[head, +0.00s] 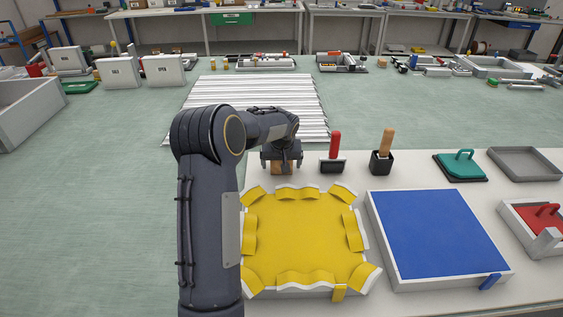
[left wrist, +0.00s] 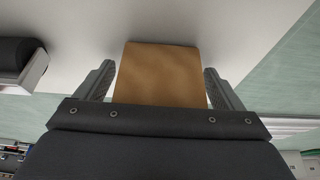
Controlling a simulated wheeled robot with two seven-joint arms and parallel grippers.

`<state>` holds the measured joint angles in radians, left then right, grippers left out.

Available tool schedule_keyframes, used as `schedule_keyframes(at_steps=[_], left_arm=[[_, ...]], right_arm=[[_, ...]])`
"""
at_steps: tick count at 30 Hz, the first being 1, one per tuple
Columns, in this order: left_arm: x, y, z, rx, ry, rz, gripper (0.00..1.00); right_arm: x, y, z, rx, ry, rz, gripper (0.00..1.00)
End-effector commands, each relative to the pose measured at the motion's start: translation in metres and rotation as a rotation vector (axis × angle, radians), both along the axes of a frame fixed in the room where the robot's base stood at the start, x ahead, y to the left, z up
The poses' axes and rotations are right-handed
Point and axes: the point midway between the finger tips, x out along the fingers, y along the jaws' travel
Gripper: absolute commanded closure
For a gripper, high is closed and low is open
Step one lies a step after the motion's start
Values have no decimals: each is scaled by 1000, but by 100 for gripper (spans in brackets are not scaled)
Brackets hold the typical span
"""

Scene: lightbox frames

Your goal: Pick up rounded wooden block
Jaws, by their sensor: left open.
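The wooden block (head: 283,168) is light brown and sits near the back left edge of the white table, behind the yellow frame. Its upper part is hidden by my left gripper (head: 282,155) in the head view. In the left wrist view the block (left wrist: 160,72) shows as a broad brown face between the two fingers of my left gripper (left wrist: 160,85). The fingers are open, one on each side of the block, with narrow gaps. Whether the block's edges are rounded is hard to tell. My right gripper is not in view.
A yellow-covered frame (head: 306,237) lies in front of the block, and a blue panel (head: 440,235) lies to its right. A red-handled tool (head: 335,147) and a wooden-handled tool (head: 386,141) stand right of the block. White slats (head: 255,95) lie behind.

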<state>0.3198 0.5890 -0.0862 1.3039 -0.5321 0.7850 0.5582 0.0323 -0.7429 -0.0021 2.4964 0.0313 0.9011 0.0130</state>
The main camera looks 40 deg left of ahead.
Motion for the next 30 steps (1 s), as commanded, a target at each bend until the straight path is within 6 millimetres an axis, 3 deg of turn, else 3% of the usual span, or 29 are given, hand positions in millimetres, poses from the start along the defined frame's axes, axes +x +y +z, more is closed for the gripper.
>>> schedule_keyframes(at_steps=[7,18,30], left_arm=[[1,0,-2,-1,-1,0,12],[1,0,-1,-1,-1,0,61],[1,0,7,0,-2,1,61]], right_arm=[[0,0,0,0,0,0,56],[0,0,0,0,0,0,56],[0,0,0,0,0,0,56]])
